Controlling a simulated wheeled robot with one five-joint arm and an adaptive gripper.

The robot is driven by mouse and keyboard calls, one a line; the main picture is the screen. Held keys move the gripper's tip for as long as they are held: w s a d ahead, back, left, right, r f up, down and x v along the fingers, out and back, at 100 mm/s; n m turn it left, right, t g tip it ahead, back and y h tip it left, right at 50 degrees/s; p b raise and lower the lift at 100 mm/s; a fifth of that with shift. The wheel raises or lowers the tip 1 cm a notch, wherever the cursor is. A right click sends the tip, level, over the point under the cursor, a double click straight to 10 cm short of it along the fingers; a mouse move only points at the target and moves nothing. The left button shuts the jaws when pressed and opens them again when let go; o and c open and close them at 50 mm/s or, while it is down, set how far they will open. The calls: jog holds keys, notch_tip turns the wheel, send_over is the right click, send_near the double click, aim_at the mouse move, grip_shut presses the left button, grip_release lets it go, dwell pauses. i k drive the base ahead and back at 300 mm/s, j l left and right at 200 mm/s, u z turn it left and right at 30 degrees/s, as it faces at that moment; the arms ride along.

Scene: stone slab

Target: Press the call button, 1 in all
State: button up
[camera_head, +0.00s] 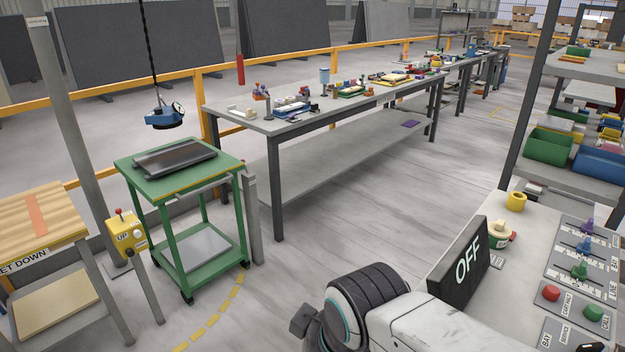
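A grey control panel (571,306) lies on the pale bench at the lower right. It carries a red round button (551,293) and a green round button (593,313). The label beside the green button seems to read CALL; the one beside the red button is too small to read surely. A black sign (462,266) reading OFF stands on the bench to the left of the buttons. My arm shows at the bottom centre, left of the bench and apart from the buttons. I cannot make out my gripper's fingers.
Behind the panel stand coloured knobs (579,270) on plates and a yellow ring (515,201). Shelves with bins (549,146) rise at the right. A green cart (181,165) and a yellow UP box (126,234) stand left. The middle floor is clear.

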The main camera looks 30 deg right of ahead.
aim_at(594, 312)
jog(key=z, duration=2.65)
